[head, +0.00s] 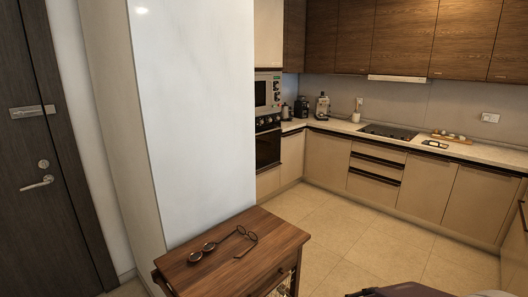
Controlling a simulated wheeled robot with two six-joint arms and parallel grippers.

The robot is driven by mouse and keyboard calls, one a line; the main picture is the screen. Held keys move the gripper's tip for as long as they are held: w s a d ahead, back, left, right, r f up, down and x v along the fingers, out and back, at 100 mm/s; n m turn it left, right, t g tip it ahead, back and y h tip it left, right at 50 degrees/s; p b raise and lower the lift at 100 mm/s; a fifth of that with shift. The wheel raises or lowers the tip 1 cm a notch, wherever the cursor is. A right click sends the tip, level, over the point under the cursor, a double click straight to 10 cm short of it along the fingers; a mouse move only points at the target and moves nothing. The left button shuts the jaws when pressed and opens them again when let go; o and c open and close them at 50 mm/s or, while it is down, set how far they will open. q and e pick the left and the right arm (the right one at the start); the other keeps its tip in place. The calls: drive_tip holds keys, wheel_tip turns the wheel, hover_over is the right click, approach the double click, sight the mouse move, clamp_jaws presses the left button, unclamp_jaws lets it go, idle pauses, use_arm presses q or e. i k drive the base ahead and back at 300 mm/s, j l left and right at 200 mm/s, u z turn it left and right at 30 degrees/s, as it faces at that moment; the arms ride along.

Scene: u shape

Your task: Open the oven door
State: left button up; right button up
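The built-in oven (268,149) stands in a tall cabinet column at the middle of the head view, some distance away. It has a dark front with a control strip above, and its door looks shut. A large white panel (195,110) in front hides its left part. A microwave-like appliance (267,92) sits above it. Neither of my grippers shows in this view.
A wooden side table (235,254) with two pairs of glasses stands close in front. Tiled floor (340,236) lies open between it and the beige lower cabinets (321,161). A dark door (45,150) is at left. A dark, partly cut-off object (405,290) is at bottom right.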

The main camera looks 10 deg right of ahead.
sight(264, 148)
drive_tip(key=i+l+z, duration=0.1)
drive_tip(key=l, duration=0.25)
drive_tip(key=i+l+z, duration=0.1)
drive_tip(key=l, duration=0.3)
drive_tip(key=i+l+z, duration=0.1)
drive_tip(key=l, duration=0.25)
drive_tip(key=i+l+z, duration=0.1)
drive_tip(key=l, duration=0.2)
drive_tip(key=i+l+z, duration=0.15)
drive_tip(key=i+l, duration=0.15)
drive_tip(key=i, duration=0.2)
drive_tip(key=i+l+z, duration=0.15)
drive_tip(key=i, duration=0.4)
drive_tip(key=i+l+z, duration=0.15)
drive_tip(key=i, duration=0.4)
drive_tip(key=i+l+z, duration=0.1)
drive_tip(key=i, duration=0.45)
drive_tip(key=i+u, duration=0.85)
drive_tip(key=i+l+u, duration=0.25)
drive_tip(key=i+u, duration=0.15)
drive_tip(key=i+j+u, duration=0.2)
drive_tip(key=i+u, duration=0.15)
drive_tip(key=i, duration=0.4)
drive_tip(key=i+u, duration=0.4)
drive_tip(key=i, duration=0.35)
